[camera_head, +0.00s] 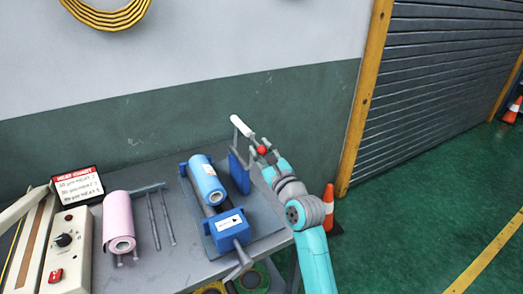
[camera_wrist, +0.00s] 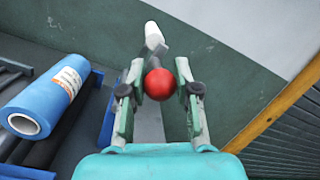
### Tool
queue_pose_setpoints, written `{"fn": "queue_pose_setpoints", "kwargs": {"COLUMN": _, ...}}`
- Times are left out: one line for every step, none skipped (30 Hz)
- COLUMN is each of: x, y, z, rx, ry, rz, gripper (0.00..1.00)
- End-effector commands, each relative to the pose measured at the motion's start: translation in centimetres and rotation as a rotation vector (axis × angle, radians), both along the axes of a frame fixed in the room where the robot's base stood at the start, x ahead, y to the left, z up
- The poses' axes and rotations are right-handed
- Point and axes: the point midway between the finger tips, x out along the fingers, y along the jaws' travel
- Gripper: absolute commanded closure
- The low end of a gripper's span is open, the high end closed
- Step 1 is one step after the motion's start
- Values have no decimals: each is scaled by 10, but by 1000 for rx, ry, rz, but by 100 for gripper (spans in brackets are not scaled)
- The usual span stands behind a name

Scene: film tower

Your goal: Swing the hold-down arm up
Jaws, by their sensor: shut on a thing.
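The hold-down arm is a grey bar with a white end (camera_head: 241,126) and a red ball knob (camera_head: 261,149). It stands over the blue upright (camera_head: 239,172) at the right side of the film unit. In the wrist view the white end (camera_wrist: 152,33) is beyond the red knob (camera_wrist: 159,84), and the bar runs down behind the knob. My gripper (camera_head: 262,156) is at the knob. In the wrist view my gripper (camera_wrist: 158,72) has one finger on each side of the knob, shut on it. The bar's pivot is hidden.
A blue film roll (camera_head: 207,180) lies on the unit beside a blue box (camera_head: 230,228). A pink roll (camera_head: 118,222), rods (camera_head: 160,218) and a control panel (camera_head: 66,245) are to the left on the grey table (camera_head: 180,262). An orange cone (camera_head: 329,208) stands right of my arm.

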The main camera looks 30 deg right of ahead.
Motion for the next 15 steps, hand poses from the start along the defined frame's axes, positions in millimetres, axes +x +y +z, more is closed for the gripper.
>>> {"fn": "queue_pose_setpoints", "kwargs": {"x": 0, "y": -2, "z": -2, "rx": -1, "ry": 5, "rz": -4, "gripper": 64}}
{"fn": "queue_pose_setpoints", "kwargs": {"x": 0, "y": -2, "z": -2, "rx": -1, "ry": 5, "rz": -4, "gripper": 56}}
{"fn": "queue_pose_setpoints", "kwargs": {"x": 0, "y": -2, "z": -2, "rx": -1, "ry": 4, "rz": -3, "gripper": 46}}
{"fn": "queue_pose_setpoints", "kwargs": {"x": 0, "y": -2, "z": -2, "rx": -1, "ry": 4, "rz": -3, "gripper": 43}}
{"fn": "queue_pose_setpoints", "kwargs": {"x": 0, "y": -2, "z": -2, "rx": -1, "ry": 3, "rz": -3, "gripper": 43}}
{"fn": "queue_pose_setpoints", "kwargs": {"x": 0, "y": -1, "z": -2, "rx": -1, "ry": 3, "rz": -3, "gripper": 43}}
{"fn": "queue_pose_setpoints", "kwargs": {"x": 0, "y": -1, "z": -2, "rx": -1, "ry": 3, "rz": -3, "gripper": 43}}
{"fn": "queue_pose_setpoints", "kwargs": {"x": 0, "y": -1, "z": -1, "rx": -1, "ry": 2, "rz": -3, "gripper": 43}}
{"fn": "queue_pose_setpoints", "kwargs": {"x": 0, "y": -1, "z": -1, "rx": -1, "ry": 2, "rz": -3, "gripper": 43}}
{"fn": "queue_pose_setpoints", "kwargs": {"x": 0, "y": -1, "z": -1, "rx": -1, "ry": 2, "rz": -3, "gripper": 43}}
{"fn": "queue_pose_setpoints", "kwargs": {"x": 0, "y": -1, "z": -1, "rx": -1, "ry": 2, "rz": -3, "gripper": 43}}
{"fn": "queue_pose_setpoints", "kwargs": {"x": 0, "y": -1, "z": -1, "rx": -1, "ry": 2, "rz": -3, "gripper": 43}}
{"fn": "queue_pose_setpoints", "kwargs": {"x": -1, "y": -1, "z": -1, "rx": -2, "ry": 1, "rz": -2, "gripper": 43}}
{"fn": "queue_pose_setpoints", "kwargs": {"x": -2, "y": -1, "z": -1, "rx": -2, "ry": 1, "rz": -2, "gripper": 43}}
{"fn": "queue_pose_setpoints", "kwargs": {"x": -4, "y": -1, "z": -2, "rx": -2, "ry": 1, "rz": -2, "gripper": 43}}
